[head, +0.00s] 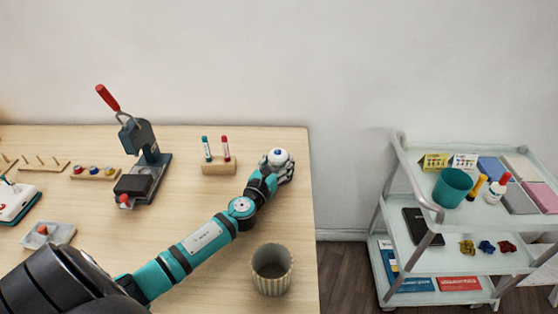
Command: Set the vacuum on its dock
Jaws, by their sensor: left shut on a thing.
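My left gripper (285,173) is near the right end of the wooden table, close to its back edge. It is shut on a small rounded white thing with a blue spot on top, which looks like the vacuum (277,155). The fingers and wrist hide its lower part, so I cannot tell whether it touches the table. I cannot make out a dock for certain. My right gripper is not in view.
A ribbed grey cup (272,271) stands near the table's right edge. A wooden block with two markers (219,167) is left of my gripper. A press with a red lever (145,165) stands further left. A loaded trolley (437,217) is right, across a gap.

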